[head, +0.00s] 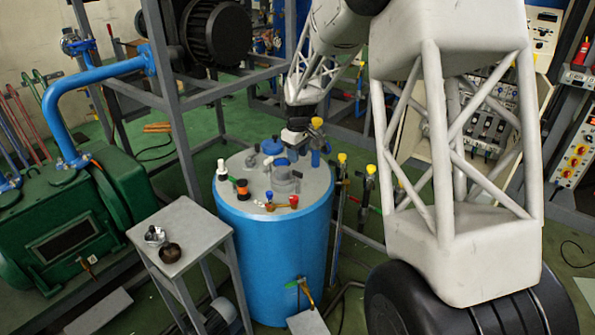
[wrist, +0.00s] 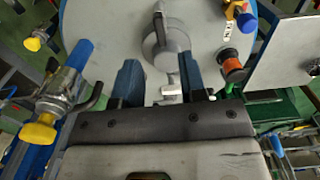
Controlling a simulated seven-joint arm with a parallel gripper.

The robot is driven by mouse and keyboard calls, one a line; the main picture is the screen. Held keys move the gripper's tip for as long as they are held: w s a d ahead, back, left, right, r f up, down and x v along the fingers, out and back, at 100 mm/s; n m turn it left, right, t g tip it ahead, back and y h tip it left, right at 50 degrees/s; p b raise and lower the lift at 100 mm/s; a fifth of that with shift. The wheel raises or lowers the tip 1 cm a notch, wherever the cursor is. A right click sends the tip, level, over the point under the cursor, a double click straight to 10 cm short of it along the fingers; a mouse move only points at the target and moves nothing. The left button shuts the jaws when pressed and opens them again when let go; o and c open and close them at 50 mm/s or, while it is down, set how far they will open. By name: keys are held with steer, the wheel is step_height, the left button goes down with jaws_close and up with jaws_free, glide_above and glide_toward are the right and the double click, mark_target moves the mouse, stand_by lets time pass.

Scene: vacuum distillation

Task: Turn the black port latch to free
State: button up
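The blue drum (head: 272,250) has a grey lid with several ports. A round grey port (head: 284,178) stands near the lid's middle; in the wrist view this port (wrist: 168,52) carries a dark narrow bar (wrist: 159,28), which looks like the latch, though I cannot be sure. My gripper (wrist: 158,62) points down over the lid, its two blue fingers apart on either side of the port's near part. No object is seen gripped between them. In the head view my gripper (head: 297,158) is over the lid's back part. Contact with the port or bar cannot be told.
An orange and black knob (wrist: 232,68) is right of my fingers. A blue-handled metal valve with a yellow cap (wrist: 60,95) is at left. A red-handled valve (head: 293,201) sits on the lid's front edge. A small grey table (head: 185,225) stands left of the drum.

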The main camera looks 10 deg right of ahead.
mark_target(297, 177)
steer(key=shift+f, duration=3.45)
jaws_close()
